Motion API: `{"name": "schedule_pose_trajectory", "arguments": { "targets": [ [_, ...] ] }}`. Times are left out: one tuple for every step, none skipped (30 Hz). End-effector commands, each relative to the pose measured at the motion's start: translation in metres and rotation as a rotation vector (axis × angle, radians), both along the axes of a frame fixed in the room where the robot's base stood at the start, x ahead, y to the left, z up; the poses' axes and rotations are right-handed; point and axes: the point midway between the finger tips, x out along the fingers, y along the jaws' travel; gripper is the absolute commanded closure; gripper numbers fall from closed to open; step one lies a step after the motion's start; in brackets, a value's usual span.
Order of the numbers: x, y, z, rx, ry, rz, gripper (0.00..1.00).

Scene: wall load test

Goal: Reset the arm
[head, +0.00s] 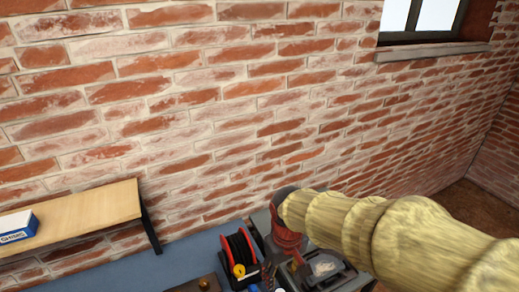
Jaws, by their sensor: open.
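A thick, tan, segmented arm that appears to be mine comes in from the right edge in the head view and reaches toward the lower middle. It ends in a dark rounded part above a red piece; I cannot tell whether the red piece belongs to the arm or to the bench. No gripper fingers show. The arm hides part of the wall and the right side of the bench area.
A brick wall (200,110) fills most of the view, with a window (425,18) at upper right. A wooden shelf (95,215) at left holds a blue-and-white box (17,228). A black-and-red cable reel (238,258) and a grey-black item (322,268) stand below.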

Motion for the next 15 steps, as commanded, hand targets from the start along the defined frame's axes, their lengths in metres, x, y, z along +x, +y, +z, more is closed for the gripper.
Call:
{"name": "schedule_pose_trajectory", "arguments": {
  "targets": [
    [-0.01,-0.012,0.004,0.009,-0.025,-0.04,0.51],
    [-0.015,-0.018,0.007,0.014,-0.036,-0.065,0.51],
    [-0.023,-0.026,0.012,0.02,-0.053,-0.095,0.51],
    [-0.028,-0.032,0.015,0.025,-0.067,-0.118,0.51],
    [-0.034,-0.038,0.017,0.03,-0.08,-0.139,0.51],
    [-0.041,-0.046,0.02,0.037,-0.099,-0.166,0.51],
    [-0.047,-0.051,0.022,0.041,-0.113,-0.187,0.51],
    [-0.052,-0.057,0.024,0.047,-0.128,-0.205,0.51],
    [-0.059,-0.064,0.026,0.054,-0.149,-0.228,0.51],
    [-0.065,-0.069,0.027,0.058,-0.164,-0.245,0.51],
    [-0.07,-0.074,0.029,0.063,-0.182,-0.26,0.51],
    [-0.076,-0.08,0.031,0.068,-0.204,-0.279,0.51],
    [-0.081,-0.085,0.032,0.073,-0.222,-0.291,0.51],
    [-0.086,-0.089,0.033,0.077,-0.241,-0.304,0.51],
    [-0.092,-0.095,0.034,0.082,-0.266,-0.32,0.51]
  ]
}}
